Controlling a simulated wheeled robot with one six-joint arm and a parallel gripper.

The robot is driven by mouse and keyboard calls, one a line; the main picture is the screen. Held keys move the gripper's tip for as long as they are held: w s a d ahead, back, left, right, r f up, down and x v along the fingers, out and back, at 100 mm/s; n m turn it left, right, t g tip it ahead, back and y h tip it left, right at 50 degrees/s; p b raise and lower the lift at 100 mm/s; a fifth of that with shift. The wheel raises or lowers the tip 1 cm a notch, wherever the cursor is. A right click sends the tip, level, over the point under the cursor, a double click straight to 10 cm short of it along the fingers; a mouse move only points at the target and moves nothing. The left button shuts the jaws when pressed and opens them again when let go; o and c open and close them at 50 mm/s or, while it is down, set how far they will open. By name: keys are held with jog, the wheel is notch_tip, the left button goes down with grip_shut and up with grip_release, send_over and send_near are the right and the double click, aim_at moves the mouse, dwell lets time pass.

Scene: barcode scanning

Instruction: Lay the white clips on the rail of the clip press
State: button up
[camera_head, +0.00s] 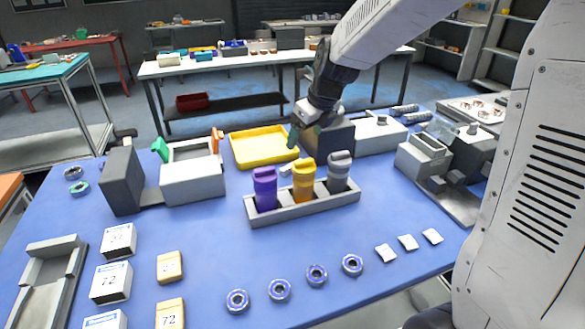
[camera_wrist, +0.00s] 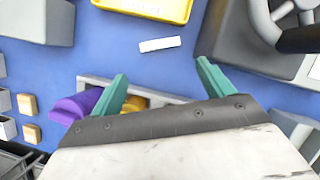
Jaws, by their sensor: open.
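My gripper (camera_wrist: 161,82) is open, its two teal fingers spread with nothing between them. In the head view it hangs over the table behind the bottle rack, partly hidden by my arm. One white clip (camera_wrist: 160,44) lies flat on the blue table beyond the fingertips, apart from them. It lies between the yellow tray and the bottle rack and shows small in the head view (camera_head: 285,169). A grey machine (camera_head: 430,158) stands at the right and a dark block (camera_head: 333,137) beside my gripper; I cannot tell which is the clip press. No rail shows clearly.
The yellow tray (camera_head: 262,147) is empty. The grey rack (camera_head: 315,206) holds purple, yellow and grey bottles in front of my gripper. Several blue-rimmed rings (camera_head: 316,275) and three small white squares (camera_head: 408,242) lie along the front edge. Boxes stand at left.

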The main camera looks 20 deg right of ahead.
aim_at(291, 164)
jog(key=shift+m, duration=0.3)
jog(key=x, duration=1.2)
jog(key=shift+w+a+f, duration=0.1)
jog(key=shift+w, duration=0.15)
jog(key=c, duration=0.7)
